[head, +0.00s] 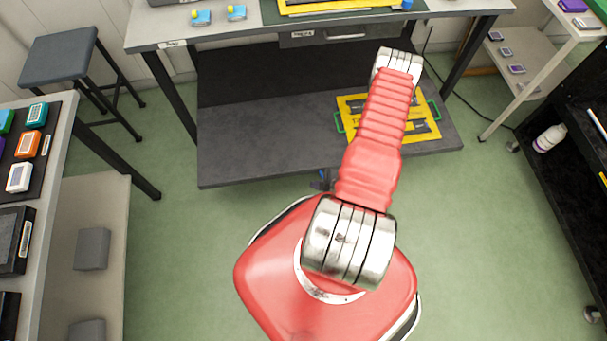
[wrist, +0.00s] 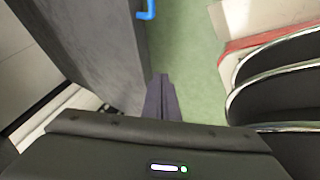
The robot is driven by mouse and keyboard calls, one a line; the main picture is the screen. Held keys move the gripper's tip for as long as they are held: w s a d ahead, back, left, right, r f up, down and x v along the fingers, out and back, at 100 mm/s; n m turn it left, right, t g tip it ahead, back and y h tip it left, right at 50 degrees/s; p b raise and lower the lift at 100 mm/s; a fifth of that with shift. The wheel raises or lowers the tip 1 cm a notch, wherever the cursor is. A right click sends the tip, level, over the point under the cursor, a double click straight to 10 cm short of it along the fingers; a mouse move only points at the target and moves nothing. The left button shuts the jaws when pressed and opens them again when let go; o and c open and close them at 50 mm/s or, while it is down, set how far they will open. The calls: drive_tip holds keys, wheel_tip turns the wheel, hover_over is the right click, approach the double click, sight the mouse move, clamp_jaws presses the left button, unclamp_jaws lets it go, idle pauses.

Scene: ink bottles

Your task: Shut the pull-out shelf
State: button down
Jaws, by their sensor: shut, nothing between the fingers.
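The pull-out shelf (head: 255,140) is a dark grey slab under the workbench, and it sticks out toward me. A yellow tray (head: 352,104) with green handles lies on its right part. In the wrist view the shelf (wrist: 95,40) fills the upper left, with a blue handle (wrist: 147,11) on its front edge. My gripper (wrist: 161,82) is shut and empty, its dark fingers close beside the shelf's front face, apart from the blue handle. I cannot tell whether they touch the shelf. In the head view my arm hides most of the gripper.
The workbench (head: 225,33) stands above the shelf, with a closed drawer (head: 340,34) under its top. A stool (head: 60,57) stands at the back left. Green floor before the shelf is clear.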

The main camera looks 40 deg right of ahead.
drive_tip(key=shift+w+f, duration=0.1)
drive_tip(key=w+d+f, duration=0.1)
drive_tip(key=w+f, duration=0.6)
drive_tip(key=w, duration=0.2)
drive_tip(key=shift+w+d+f, duration=0.15)
drive_tip(key=shift+f, duration=0.25)
idle(0.4)
